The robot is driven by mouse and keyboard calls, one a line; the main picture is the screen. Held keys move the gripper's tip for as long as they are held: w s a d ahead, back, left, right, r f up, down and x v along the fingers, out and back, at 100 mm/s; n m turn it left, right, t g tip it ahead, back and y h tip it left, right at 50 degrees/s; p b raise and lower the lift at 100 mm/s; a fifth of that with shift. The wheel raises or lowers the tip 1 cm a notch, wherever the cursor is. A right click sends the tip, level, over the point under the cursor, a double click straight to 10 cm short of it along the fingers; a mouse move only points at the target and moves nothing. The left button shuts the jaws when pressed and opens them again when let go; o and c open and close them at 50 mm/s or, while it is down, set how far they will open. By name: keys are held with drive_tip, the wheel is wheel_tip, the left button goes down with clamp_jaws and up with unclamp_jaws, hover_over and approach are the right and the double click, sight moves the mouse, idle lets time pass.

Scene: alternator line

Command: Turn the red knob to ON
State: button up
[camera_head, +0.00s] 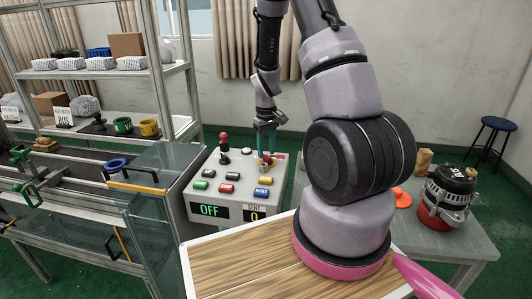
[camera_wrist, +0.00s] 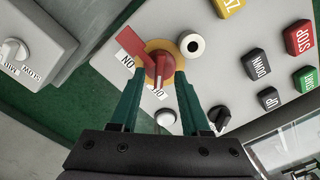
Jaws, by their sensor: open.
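The red knob (camera_wrist: 154,67) sits on a round yellow base on the grey control box (camera_head: 218,172). In the wrist view, the knob's white line points towards the partly hidden OFF label (camera_wrist: 160,92); the ON label (camera_wrist: 127,60) is to the left. The box's display (camera_head: 209,210) reads OFF. My gripper (camera_wrist: 160,78) is open, with its green fingers on either side of the knob. I cannot tell whether they touch it. In the head view my gripper (camera_head: 266,143) points down over the knob, which is largely hidden there.
A red-topped lever (camera_head: 224,140) and several coloured buttons share the box top. A shelf rack (camera_head: 155,70) stands left. A wooden-topped surface (camera_head: 240,272) is in front, and an alternator (camera_head: 449,193) sits on a table right.

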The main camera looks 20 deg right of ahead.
drive_tip(key=shift+f, duration=0.7)
clamp_jaws()
